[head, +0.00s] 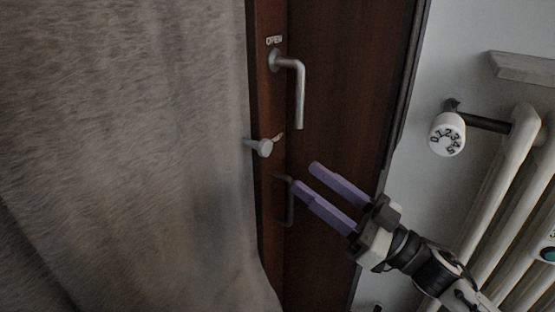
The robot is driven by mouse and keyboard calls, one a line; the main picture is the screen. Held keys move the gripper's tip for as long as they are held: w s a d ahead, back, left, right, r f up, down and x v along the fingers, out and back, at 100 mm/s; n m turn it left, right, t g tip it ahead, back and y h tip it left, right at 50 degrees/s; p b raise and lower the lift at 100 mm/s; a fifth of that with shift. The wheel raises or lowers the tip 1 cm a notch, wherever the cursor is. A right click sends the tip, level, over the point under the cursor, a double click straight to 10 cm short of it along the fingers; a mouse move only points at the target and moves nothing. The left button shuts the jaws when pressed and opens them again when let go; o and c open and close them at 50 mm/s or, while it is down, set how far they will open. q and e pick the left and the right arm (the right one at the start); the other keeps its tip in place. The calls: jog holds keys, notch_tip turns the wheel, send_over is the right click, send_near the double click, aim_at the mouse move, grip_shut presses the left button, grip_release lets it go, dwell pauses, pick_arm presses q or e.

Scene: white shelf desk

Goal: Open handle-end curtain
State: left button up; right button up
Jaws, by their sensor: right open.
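A grey-brown curtain (130,130) fills the left part of the head view and hangs down beside a dark brown wooden door (340,90). The curtain's right edge hangs along the door's frame, next to a metal lever handle (299,95) marked OPEN. My right gripper (306,178) has purple fingers spread apart with nothing between them. It is in front of the door, below the handle and to the right of the curtain edge. My left gripper is not in view.
A small metal knob (264,147) sticks out below the handle, close to the curtain edge. A second handle (289,205) is lower down, partly hidden by a gripper finger. At the right are a white radiator (505,170) and its numbered valve (447,134).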

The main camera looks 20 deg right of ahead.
aim_at(268, 148)
jog(key=x, duration=0.9)
jog(key=shift+p, duration=0.35)
grip_shut()
